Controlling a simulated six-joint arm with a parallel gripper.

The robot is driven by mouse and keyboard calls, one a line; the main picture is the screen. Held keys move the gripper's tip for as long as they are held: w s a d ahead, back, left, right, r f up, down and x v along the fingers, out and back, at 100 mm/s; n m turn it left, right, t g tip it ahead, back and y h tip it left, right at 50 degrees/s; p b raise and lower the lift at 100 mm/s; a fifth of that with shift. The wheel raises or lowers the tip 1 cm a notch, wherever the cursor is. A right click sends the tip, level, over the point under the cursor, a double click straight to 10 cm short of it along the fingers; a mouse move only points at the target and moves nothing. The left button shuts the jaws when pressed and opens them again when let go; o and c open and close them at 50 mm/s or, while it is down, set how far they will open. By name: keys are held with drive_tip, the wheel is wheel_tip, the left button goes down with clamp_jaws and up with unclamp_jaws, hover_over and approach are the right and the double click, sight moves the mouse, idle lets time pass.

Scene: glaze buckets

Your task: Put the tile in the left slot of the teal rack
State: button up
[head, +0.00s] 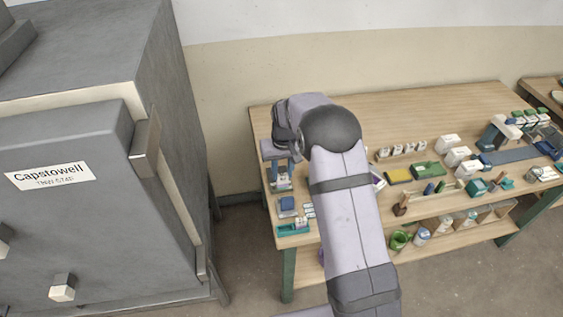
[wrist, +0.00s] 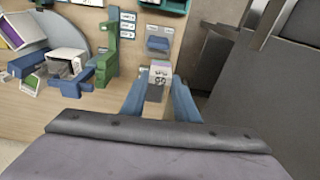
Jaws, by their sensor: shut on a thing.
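My gripper (wrist: 158,98) has two blue fingers, shut on a small block-like piece, which I take for the tile (wrist: 159,72). Its pale face carries dark marks. In the head view my gripper (head: 282,168) hangs over the left end of the wooden table, and the held piece is too small there to make out clearly. A teal rack (head: 293,229) sits at the table's front left corner, apart from my gripper. Its edge shows at the top of the wrist view (wrist: 176,7), cut off by the frame. I cannot make out its slots.
A blue block-like holder (head: 287,204) stands between my gripper and the teal rack. Small white labels (head: 309,210) lie beside it. A green stand (wrist: 106,60) is left of my gripper in the wrist view. A large grey kiln (head: 70,170) stands left of the table (head: 400,110).

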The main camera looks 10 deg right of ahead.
drive_tip(key=s+a+f, duration=0.1)
drive_tip(key=s+f, duration=0.1)
drive_tip(key=s, duration=0.9)
drive_tip(key=shift+a+f+p, duration=0.15)
drive_tip(key=shift+f+p, duration=0.25)
drive_tip(key=shift+p, duration=0.05)
drive_tip(key=shift+f, duration=0.1)
drive_tip(key=shift+f+b, duration=2.6)
drive_tip(key=shift+f, duration=0.7)
drive_tip(key=shift+f, duration=0.3)
drive_tip(key=o, duration=1.1)
